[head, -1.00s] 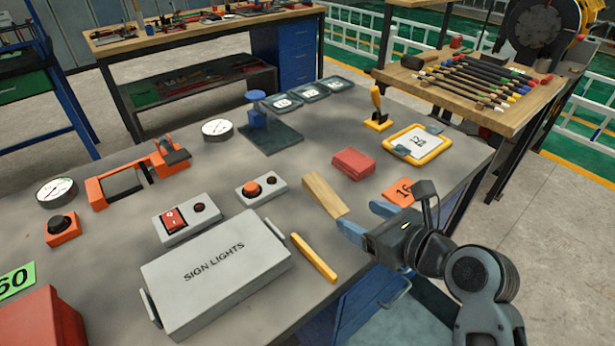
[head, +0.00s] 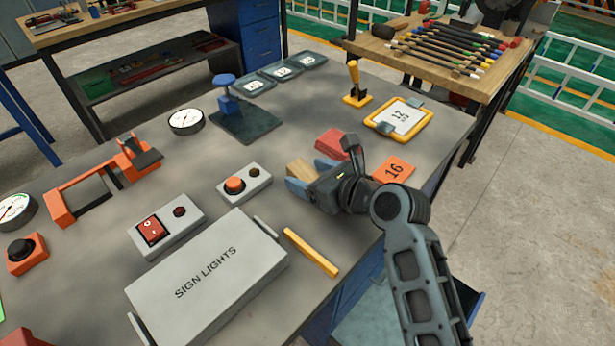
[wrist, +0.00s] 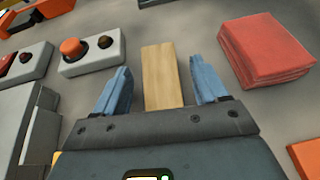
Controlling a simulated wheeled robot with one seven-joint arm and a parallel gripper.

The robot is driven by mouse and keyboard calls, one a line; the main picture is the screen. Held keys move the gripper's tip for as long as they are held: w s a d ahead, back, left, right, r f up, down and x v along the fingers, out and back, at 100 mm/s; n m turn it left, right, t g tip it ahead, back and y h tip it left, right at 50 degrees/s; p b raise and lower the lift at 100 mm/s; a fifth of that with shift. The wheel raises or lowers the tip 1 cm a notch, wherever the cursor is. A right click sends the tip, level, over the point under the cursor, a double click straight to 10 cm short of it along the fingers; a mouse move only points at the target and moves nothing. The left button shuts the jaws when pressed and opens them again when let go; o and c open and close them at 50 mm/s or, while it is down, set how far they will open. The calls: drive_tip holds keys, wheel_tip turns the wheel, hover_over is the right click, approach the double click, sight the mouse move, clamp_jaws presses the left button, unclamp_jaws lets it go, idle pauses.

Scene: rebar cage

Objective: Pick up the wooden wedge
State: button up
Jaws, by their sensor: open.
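The wooden wedge (head: 299,169) is a light tan block lying on the grey workbench. In the wrist view the wedge (wrist: 162,76) lies between the two blue fingers, with a gap on each side. My gripper (wrist: 164,84) is open and straddles it without visible contact. In the head view my gripper (head: 302,178) hides much of the wedge.
A red stack (wrist: 265,50) lies close to the right of the wedge. A grey box with an orange button (wrist: 92,55) is to the left. A yellow bar (head: 311,252) and the SIGN LIGHTS box (head: 207,275) lie nearer the front. An orange card (head: 394,170) lies right.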

drive_tip(key=shift+w+a+f, duration=0.1)
drive_tip(key=shift+w+a, duration=0.15)
drive_tip(key=c, duration=1.1)
